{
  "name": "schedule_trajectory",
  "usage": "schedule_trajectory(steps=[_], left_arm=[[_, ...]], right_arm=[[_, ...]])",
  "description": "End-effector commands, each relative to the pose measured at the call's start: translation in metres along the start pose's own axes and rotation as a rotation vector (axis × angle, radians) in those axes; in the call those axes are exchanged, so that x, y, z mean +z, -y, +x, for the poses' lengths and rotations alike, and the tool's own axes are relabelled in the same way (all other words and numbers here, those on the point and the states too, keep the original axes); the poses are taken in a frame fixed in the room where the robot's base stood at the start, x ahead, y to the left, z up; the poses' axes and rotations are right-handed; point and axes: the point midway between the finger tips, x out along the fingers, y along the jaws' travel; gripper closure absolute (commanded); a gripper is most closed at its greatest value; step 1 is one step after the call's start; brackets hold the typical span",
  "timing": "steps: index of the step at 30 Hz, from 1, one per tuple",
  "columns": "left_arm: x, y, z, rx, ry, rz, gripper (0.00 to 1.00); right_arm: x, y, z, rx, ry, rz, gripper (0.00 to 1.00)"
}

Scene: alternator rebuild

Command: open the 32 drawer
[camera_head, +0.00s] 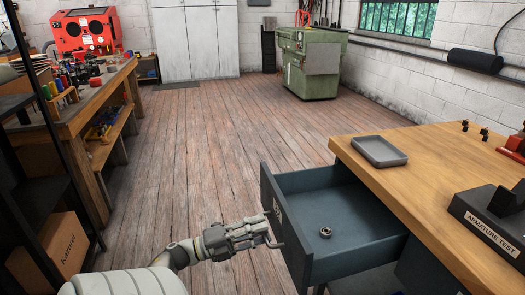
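The grey-blue drawer (345,240) under the wooden workbench is pulled well out. Its front panel faces left and carries a pale label (278,211), seen too steeply to read surely. A small metal ring-shaped part (325,232) lies on the drawer floor. My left gripper (265,232) is at the outer side of the drawer front, with its fingertips at the dark handle (276,244). The fingers overlap the handle, and I cannot tell whether they are closed on it. My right gripper is not in view.
The workbench (440,170) bears a grey tray (379,151), a dark block marked "ARMATURE TEST" (490,222) and small dark parts. A green machine (310,65) stands far back. The wooden floor (210,130) between is clear.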

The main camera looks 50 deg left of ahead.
Motion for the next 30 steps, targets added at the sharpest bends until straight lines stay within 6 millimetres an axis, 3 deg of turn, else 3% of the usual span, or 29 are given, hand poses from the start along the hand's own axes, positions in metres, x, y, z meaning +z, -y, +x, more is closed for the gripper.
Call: schedule_trajectory(steps=[9, 15, 30], left_arm=[[0.000, -0.001, -0.068, 0.004, 0.004, -0.002, 0.68], [0.000, -0.001, -0.098, 0.003, 0.002, -0.001, 0.68], [0.000, 0.000, -0.107, 0.001, 0.000, 0.000, 0.68]], right_arm=[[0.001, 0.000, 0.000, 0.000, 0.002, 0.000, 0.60], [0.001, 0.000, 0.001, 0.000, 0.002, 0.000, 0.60], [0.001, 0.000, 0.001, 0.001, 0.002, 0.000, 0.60]])
